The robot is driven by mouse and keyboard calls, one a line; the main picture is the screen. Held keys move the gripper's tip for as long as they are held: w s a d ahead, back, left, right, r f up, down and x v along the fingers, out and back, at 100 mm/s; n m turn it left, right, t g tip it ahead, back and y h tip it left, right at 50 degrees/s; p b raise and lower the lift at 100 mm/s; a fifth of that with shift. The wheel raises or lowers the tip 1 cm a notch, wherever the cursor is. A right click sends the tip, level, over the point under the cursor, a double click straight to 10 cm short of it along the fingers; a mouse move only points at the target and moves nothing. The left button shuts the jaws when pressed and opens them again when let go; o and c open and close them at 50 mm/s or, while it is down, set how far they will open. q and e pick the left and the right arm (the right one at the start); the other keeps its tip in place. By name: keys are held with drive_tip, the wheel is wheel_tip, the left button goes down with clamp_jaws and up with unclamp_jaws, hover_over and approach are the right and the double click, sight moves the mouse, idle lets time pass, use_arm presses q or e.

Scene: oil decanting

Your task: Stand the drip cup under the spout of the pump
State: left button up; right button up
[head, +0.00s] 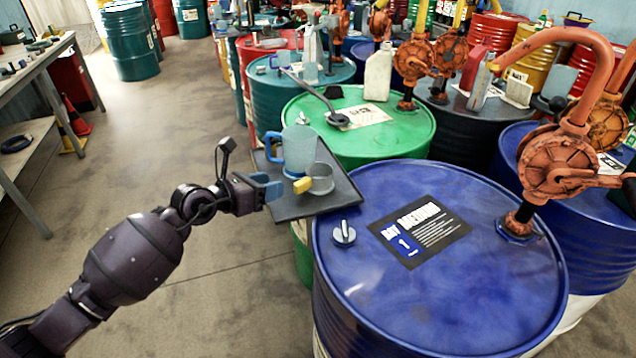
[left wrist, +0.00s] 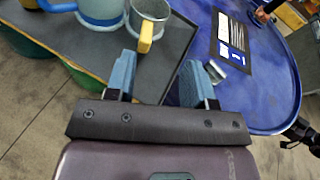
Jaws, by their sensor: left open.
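The drip cup, a small grey cup (head: 321,179) with a yellow handle, stands upright on a dark tray (head: 335,200) beside the blue drum. It also shows at the top of the left wrist view (left wrist: 152,12), its yellow handle facing my gripper. My left gripper (head: 270,189) is open and empty at the tray's near left edge. In the left wrist view, its blue fingers (left wrist: 157,78) are apart, short of the handle. The orange pump (head: 548,165) stands on the blue drum (head: 470,270); its curved spout pipe (head: 575,50) arches up and left.
A larger blue jug (head: 299,150) stands on the tray just behind the cup. A small metal cap (head: 344,235) and a dark label (head: 418,231) are on the blue drum top. A green drum (head: 400,140) stands behind.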

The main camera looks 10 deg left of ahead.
sight(296, 184)
use_arm(q)
drive_tip(key=shift+m+g+y, duration=0.5)
drive_tip(key=shift+m+y, duration=0.2)
drive_tip(key=w+f, duration=0.1)
drive_tip(key=w+d+f, duration=0.1)
drive_tip(key=w+f, duration=0.1)
drive_tip(key=f, duration=0.1)
drive_tip(key=shift+w+d, duration=0.2)
drive_tip(key=shift+d, duration=0.1)
drive_tip(key=shift+w+r+b+x, duration=0.1)
drive_tip(key=shift+r+b+x, duration=0.1)
drive_tip(key=shift+x, duration=0.8)
drive_tip(key=shift+w+r+b+x, duration=0.1)
drive_tip(key=shift+b+x, duration=0.15)
drive_tip(key=shift+x, duration=0.75)
drive_tip(key=shift+w+r+b+x, duration=0.1)
drive_tip(key=shift+b+x, duration=0.1)
drive_tip(key=shift+x, duration=0.8)
drive_tip(key=shift+a, duration=0.1)
use_arm(e)
drive_tip(key=shift+s+a+f, duration=0.1)
drive_tip(key=shift+s+f, duration=0.1)
drive_tip(key=shift+f, duration=0.7)
use_arm(q)
clamp_jaws()
use_arm(e)
drive_tip(key=shift+s+f, duration=0.2)
drive_tip(key=shift+s, duration=0.3)
